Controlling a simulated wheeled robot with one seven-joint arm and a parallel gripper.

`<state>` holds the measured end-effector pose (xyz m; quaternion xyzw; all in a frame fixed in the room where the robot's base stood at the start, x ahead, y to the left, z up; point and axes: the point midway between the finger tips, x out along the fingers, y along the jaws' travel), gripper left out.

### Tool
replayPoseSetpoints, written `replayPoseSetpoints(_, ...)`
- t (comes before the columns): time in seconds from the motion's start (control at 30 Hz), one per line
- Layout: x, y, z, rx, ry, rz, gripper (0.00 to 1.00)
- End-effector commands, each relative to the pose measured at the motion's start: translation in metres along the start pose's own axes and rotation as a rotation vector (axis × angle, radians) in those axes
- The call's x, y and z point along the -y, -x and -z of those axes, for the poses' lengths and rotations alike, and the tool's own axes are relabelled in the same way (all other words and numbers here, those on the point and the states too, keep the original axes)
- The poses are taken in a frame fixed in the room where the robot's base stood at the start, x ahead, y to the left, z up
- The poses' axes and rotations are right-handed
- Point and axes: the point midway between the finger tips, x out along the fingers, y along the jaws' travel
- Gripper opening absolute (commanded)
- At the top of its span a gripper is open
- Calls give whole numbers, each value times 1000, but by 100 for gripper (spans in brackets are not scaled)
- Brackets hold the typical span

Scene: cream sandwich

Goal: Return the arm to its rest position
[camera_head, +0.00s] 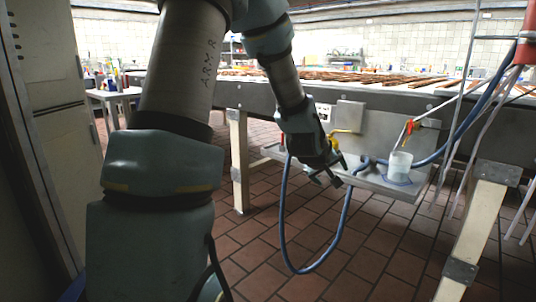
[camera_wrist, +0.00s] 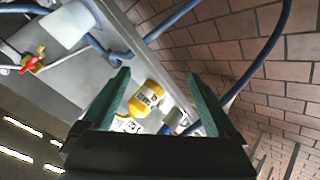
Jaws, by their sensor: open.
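My arm reaches forward in the head view, and my gripper (camera_head: 334,176) is at the near left part of a metal shelf under the long table. In the wrist view my gripper (camera_wrist: 158,82) has its two green fingers spread apart, with nothing held between them. A yellow bottle with a dark label (camera_wrist: 146,99) lies on the shelf beyond the fingers. In the head view a yellow item (camera_head: 342,133) shows just behind the gripper, mostly hidden by it.
A white cup (camera_head: 399,163) stands on the metal shelf (camera_head: 405,190), near a red-handled valve (camera_head: 411,126). A blue hose (camera_head: 283,225) loops to the tiled floor. The long table (camera_head: 460,100) is behind. A tall cabinet (camera_head: 45,110) stands close at left.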

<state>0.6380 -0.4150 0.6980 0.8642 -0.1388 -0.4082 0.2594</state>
Motion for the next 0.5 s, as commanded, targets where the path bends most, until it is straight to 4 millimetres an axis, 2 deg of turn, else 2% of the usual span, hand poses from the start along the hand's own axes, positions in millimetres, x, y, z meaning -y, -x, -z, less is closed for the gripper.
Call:
replayPoseSetpoints(0.03, 33, 19, 1, 34, -61, 88, 92)
replayPoseSetpoints(0.1, 76, 45, -4, 103, -136, 201, 92)
replayPoseSetpoints(0.2, 126, 84, -15, 208, -211, 326, 92)
replayPoseSetpoints(0.3, 163, 120, -28, 309, -256, 411, 92)
replayPoseSetpoints(0.5, 212, 188, -60, 501, -295, 509, 92)
